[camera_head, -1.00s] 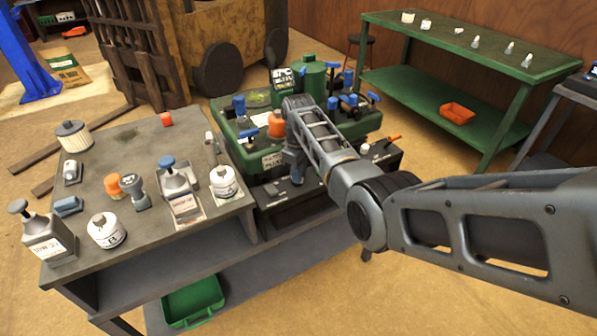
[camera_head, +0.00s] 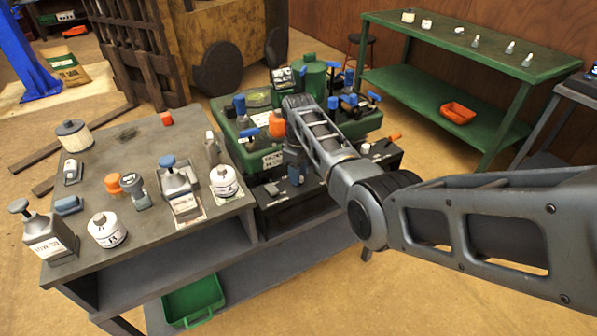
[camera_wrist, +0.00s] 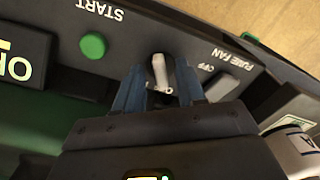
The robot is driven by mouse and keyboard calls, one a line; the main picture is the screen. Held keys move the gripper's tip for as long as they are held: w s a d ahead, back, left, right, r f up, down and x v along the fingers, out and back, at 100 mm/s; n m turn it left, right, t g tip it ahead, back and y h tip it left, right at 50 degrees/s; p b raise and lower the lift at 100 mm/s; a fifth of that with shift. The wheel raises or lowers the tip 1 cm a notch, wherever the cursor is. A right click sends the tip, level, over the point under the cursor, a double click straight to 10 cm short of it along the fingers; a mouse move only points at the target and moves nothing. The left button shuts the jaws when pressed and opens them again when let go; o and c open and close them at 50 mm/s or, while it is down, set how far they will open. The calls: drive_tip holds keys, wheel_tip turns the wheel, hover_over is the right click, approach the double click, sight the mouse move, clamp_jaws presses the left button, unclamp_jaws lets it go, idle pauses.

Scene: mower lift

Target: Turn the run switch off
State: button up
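A light grey toggle lever (camera_wrist: 159,72) stands on the dark control panel (camera_wrist: 130,45) in the wrist view. It is between the two blue-grey fingers of my gripper (camera_wrist: 158,88), with a small gap showing on each side. The gripper is open. Lettering by the lever's base is mostly hidden, so I cannot read its name. In the head view my gripper (camera_head: 296,168) points down over the black panel (camera_head: 315,205) at the front of the green machine (camera_head: 230,120).
A green button (camera_wrist: 93,45) marked START is left of the lever. A second grey toggle (camera_wrist: 222,85), beside FUME FAN and OFF lettering, is close to the right finger. Bottles and canisters crowd the grey bench (camera_head: 140,220) left of the arm.

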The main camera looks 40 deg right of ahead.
drive_tip(key=shift+r, duration=0.1)
drive_tip(key=shift+r, duration=3.8)
